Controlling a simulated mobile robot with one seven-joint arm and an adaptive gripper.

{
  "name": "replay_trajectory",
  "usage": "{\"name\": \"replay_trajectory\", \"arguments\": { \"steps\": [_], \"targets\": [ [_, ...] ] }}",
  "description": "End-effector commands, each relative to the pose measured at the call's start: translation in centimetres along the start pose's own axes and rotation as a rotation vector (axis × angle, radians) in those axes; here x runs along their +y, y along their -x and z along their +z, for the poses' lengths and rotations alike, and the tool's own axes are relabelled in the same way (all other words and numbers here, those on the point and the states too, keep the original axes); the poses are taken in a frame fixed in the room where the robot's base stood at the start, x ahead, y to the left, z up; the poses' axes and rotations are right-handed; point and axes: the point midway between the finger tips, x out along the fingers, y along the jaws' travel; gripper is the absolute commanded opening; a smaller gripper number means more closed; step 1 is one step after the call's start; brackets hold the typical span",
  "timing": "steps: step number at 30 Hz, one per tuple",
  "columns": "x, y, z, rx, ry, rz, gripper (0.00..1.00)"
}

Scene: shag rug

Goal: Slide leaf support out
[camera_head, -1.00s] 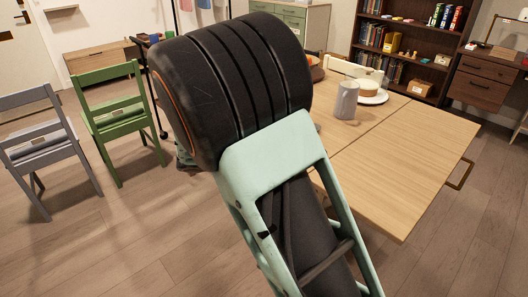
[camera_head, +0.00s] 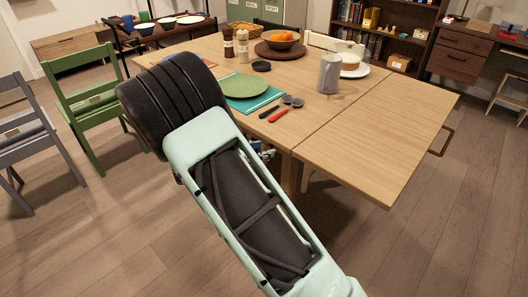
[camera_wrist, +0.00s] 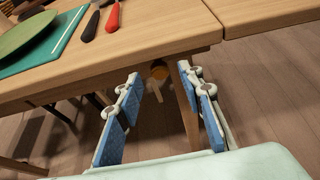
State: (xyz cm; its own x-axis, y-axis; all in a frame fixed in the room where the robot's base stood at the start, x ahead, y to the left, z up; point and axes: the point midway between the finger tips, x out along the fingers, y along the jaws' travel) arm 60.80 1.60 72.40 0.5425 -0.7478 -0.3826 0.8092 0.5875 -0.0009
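The wooden table (camera_head: 330,115) has a leaf (camera_head: 385,135) on its right side, joined at a seam and apparently about level. In the wrist view the leaf (camera_wrist: 270,14) shows at the top right. In the head view my arm hides most of the gripper.
A table leg (camera_wrist: 188,105) stands close beside the right finger. A green chair (camera_head: 90,100) stands left. Floor in front is clear.

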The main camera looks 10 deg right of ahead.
Motion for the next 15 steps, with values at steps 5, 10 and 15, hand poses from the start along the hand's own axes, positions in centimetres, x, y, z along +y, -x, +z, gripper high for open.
{"name": "replay_trajectory", "arguments": {
  "steps": [5,10,15],
  "targets": [
    [0.1,-1.5,0.0,-0.001,-0.001,0.001,0.35],
    [0.0,-1.7,0.1,0.000,-0.001,0.001,0.35],
    [0.0,-1.7,0.1,0.000,-0.001,0.001,0.32]
  ]
}}
